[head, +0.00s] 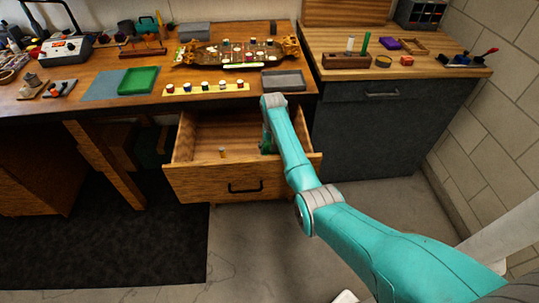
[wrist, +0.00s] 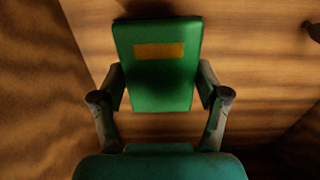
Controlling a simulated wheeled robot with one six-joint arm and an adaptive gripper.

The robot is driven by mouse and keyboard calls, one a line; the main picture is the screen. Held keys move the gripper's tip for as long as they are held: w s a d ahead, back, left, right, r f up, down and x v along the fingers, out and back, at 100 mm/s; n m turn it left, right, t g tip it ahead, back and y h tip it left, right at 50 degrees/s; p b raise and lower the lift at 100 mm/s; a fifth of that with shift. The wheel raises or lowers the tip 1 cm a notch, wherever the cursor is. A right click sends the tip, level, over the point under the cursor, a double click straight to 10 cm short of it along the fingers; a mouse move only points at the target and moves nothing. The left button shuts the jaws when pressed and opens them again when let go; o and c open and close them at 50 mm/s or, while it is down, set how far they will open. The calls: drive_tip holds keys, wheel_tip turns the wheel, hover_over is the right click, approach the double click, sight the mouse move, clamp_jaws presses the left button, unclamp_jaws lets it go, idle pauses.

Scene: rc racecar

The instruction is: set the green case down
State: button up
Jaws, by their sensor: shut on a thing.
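The green case (wrist: 156,80) is a flat box with an orange label on its face. In the wrist view it is between the two fingers of my gripper (wrist: 160,90), which is shut on its sides. Wooden boards of the drawer show behind the case. In the head view my gripper (head: 266,140) reaches into the right part of the open wooden drawer (head: 244,183). Only a dark green bit shows there, and my arm hides most of the case. I cannot tell whether the case touches the drawer floor.
A small upright item (head: 222,153) stands in the drawer's middle. Above are the workbench, with a green tray (head: 138,80), a grey tray (head: 284,80) and a yellow strip of small parts (head: 207,88). A dark cabinet (head: 370,138) stands right. The drawer's left part looks clear.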

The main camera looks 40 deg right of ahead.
drive_tip(key=shift+f, duration=2.15)
drive_tip(key=shift+f, duration=0.15)
drive_tip(key=o, duration=1.2)
wheel_tip(320, 180, up, 12)
drive_tip(key=shift+r, duration=0.15)
